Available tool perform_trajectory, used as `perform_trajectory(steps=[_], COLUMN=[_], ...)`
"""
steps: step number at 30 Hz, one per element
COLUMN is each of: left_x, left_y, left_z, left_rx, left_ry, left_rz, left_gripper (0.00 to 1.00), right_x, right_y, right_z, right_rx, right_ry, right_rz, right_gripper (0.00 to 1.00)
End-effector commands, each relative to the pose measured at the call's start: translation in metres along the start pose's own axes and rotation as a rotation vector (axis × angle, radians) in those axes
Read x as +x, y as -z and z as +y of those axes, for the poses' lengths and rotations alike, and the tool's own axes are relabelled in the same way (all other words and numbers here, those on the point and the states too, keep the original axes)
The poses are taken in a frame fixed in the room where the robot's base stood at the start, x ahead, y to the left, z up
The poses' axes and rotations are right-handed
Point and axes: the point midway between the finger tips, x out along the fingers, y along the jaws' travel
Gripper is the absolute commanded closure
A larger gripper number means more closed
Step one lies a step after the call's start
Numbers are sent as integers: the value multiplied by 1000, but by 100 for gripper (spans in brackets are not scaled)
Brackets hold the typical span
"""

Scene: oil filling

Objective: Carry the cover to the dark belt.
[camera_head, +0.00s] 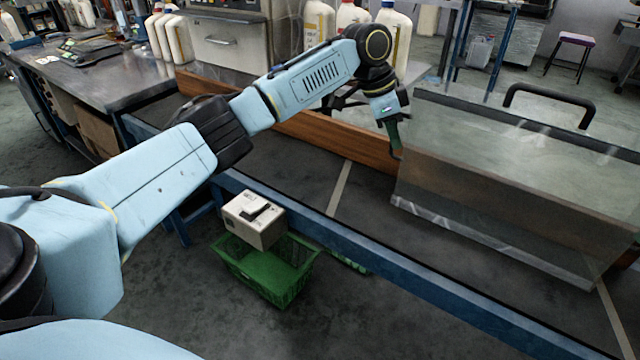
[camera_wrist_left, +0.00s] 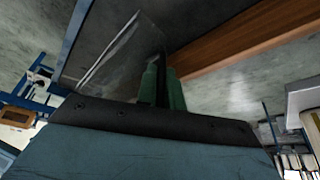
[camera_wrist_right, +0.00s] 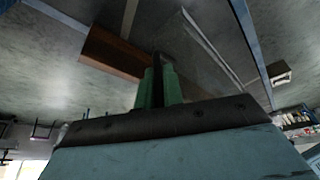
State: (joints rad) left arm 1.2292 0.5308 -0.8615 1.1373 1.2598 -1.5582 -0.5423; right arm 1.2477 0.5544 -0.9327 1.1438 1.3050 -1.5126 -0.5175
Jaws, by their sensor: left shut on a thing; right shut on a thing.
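The clear, box-shaped cover (camera_head: 510,190) with dark top edges is at the right of the head view, over the dark belt (camera_head: 375,205). I cannot tell whether its lower edge touches the belt. A black bar handle (camera_head: 548,93) shows behind its top edge. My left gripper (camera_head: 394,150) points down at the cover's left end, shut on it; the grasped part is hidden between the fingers. The left wrist view shows its green fingers (camera_wrist_left: 162,86) together beside the clear cover (camera_wrist_left: 125,50). My right gripper (camera_wrist_right: 160,84) is shut on the cover's other end, outside the head view.
A wooden rail (camera_head: 345,148) runs along the belt's far side and a blue frame (camera_head: 400,280) along its near side. A green crate (camera_head: 262,280) and a pale box (camera_head: 255,222) are below the near side. Several bottles (camera_head: 390,40) stand behind. The belt's left stretch is clear.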

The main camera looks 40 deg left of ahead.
Motion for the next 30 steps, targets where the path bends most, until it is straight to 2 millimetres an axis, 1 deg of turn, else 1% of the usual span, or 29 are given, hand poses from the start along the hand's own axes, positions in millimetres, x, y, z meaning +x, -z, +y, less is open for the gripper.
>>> perform_trajectory(steps=[1,14,30], left_x=[0,2,26], left_y=[6,5,-5], left_z=[4,4,4], left_rx=[11,11,10], left_ry=[-6,-6,-6], left_rz=[10,10,9], left_gripper=[100,100,100], right_x=[0,2,26], right_y=[6,5,-4], right_z=[-4,-4,-4], right_rx=[-11,-10,-10], right_ry=[6,6,7], right_rz=[10,11,11], right_gripper=[100,100,100])
